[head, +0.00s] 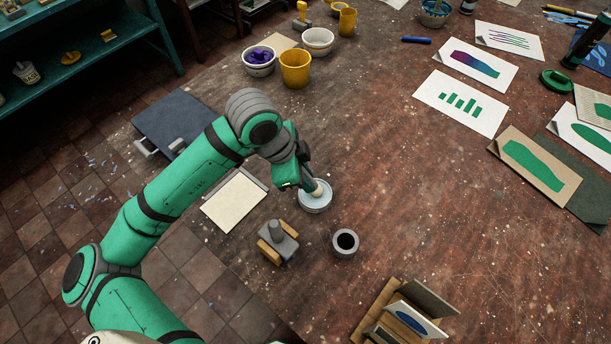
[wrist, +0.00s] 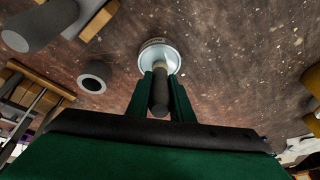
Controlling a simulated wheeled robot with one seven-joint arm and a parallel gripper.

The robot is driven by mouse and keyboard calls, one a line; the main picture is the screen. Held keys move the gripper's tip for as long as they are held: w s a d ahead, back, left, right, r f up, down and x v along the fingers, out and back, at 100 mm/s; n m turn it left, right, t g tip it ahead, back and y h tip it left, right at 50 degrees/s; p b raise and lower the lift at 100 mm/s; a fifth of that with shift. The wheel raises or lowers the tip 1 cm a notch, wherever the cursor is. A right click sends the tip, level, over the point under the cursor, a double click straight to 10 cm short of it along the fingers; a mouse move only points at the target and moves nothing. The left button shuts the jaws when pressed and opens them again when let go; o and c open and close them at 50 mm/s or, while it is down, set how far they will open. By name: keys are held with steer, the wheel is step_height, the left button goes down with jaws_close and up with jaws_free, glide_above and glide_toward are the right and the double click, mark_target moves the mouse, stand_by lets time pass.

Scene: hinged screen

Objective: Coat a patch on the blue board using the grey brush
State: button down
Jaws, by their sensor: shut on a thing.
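My gripper (head: 308,182) is shut on the grey brush (wrist: 160,96), whose dark handle stands between the two green fingers in the wrist view. The brush points down into a round dish (head: 315,204) with pale contents, which also shows in the wrist view (wrist: 172,58). The brush tip is hidden, so I cannot tell how deep it sits. A small hinged screen (head: 425,300) stands in a wooden base at the bottom of the head view. One of its panels bears a blue oval (head: 424,318); I cannot tell for sure whether this is the blue board.
A dark-filled grey cup (head: 345,243) stands right of a grey block with wooden sides (head: 278,241). A cream sheet (head: 235,200) lies left of the dish. Yellow (head: 295,68) and white pots stand at the back. Painted cards (head: 460,103) lie at right. The table middle is clear.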

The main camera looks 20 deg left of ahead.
stand_by(0.4)
steer(key=shift+r, duration=3.45)
steer(key=shift+r, duration=0.1)
